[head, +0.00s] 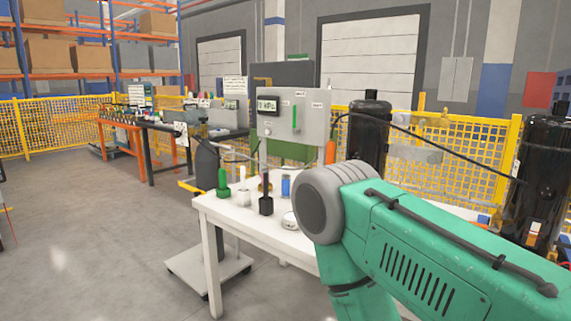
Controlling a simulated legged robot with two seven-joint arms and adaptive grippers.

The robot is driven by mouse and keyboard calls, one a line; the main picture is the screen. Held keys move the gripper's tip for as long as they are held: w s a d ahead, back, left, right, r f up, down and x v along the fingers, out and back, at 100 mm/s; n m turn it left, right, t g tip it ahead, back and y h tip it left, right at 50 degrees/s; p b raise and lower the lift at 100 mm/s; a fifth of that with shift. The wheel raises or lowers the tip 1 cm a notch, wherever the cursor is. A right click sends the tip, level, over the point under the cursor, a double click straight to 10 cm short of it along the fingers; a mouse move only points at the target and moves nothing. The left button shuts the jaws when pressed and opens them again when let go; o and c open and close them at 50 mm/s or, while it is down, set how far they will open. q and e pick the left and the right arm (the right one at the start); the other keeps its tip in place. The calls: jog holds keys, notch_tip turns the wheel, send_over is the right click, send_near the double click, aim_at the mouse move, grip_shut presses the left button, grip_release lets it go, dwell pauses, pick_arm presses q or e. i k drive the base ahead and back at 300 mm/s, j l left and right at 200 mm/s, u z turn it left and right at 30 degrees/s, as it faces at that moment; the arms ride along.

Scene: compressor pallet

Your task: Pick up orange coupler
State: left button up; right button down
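I cannot make out a clear orange coupler. An orange upright piece (331,152) shows at the right edge of the gauge panel; I cannot tell whether it is the coupler. On the white table (207,207) stand a green coupler-like piece (223,184), a white one (243,196), a black one (266,204) and a small blue cylinder (285,187). A brass-coloured piece shows partly behind the black one. My green arm crosses the lower right and hides much of the table. Neither gripper is in view.
A grey gauge panel (292,117) stands behind the table. Black tanks (370,135) (537,180) stand at the right, with a black hose running between panel and tank. A low cart base (185,272) sits by the table leg. The floor at left is clear.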

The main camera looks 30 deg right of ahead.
aim_at(331, 145)
jog(key=z, duration=0.5)
jog(key=i+z, duration=0.2)
jog(key=z, duration=0.2)
jog(key=i+z, duration=0.2)
jog(key=z, duration=0.2)
jog(key=i+j+z, duration=0.15)
jog(key=z, duration=0.25)
jog(key=i+j+z, duration=0.15)
jog(key=z, duration=0.25)
